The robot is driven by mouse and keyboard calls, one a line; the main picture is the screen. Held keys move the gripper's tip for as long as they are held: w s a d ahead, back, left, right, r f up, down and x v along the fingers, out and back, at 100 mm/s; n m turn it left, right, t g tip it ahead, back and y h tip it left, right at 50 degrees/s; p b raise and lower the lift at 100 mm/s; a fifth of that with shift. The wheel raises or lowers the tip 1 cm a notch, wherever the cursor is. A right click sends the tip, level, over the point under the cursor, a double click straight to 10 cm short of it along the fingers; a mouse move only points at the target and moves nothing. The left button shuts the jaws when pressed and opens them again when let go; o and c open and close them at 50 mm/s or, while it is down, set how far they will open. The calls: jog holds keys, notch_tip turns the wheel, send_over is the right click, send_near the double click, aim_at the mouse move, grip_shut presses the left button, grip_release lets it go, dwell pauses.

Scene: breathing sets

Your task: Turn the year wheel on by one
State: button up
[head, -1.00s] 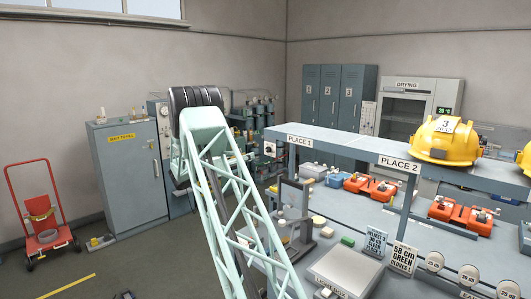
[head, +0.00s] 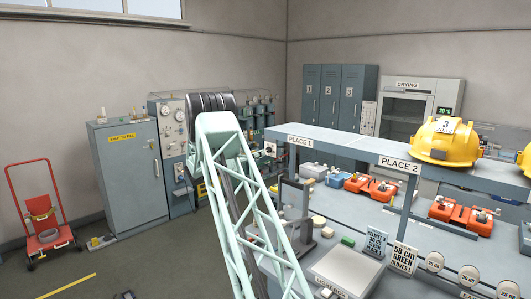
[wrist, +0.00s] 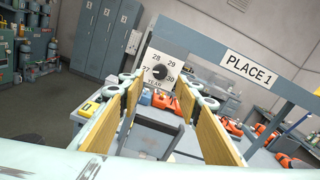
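The year wheel (wrist: 160,72) is a dark round knob on a white plate marked 27, 28, 29, 30 and YEAR. In the wrist view it stands upright beyond and between my fingertips, at the left of the PLACE 1 board. I cannot tell which number it points to. In the head view the plate (head: 270,149) shows small, just right of my arm. My gripper (wrist: 161,90) is open, its two tan-padded fingers wide apart with nothing held. The fingers appear short of the wheel, not touching it. In the head view my arm hides the gripper.
The shelf (head: 345,149) with PLACE 1 and PLACE 2 signs stands over the bench, with a yellow helmet (head: 446,141) on top. Orange sets (head: 370,187) lie below it. Lockers (head: 340,95) stand behind. A dark upright frame (wrist: 150,138) shows below the wheel.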

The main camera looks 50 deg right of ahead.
aim_at(268, 150)
jog(key=shift+s+d, duration=0.2)
jog(key=shift+d, duration=0.95)
jog(key=shift+s+d, duration=0.15)
jog(key=shift+d, duration=1)
jog(key=shift+s+d, duration=0.2)
jog(key=shift+d, duration=0.95)
jog(key=shift+c, duration=0.7)
jog(key=c, duration=0.7)
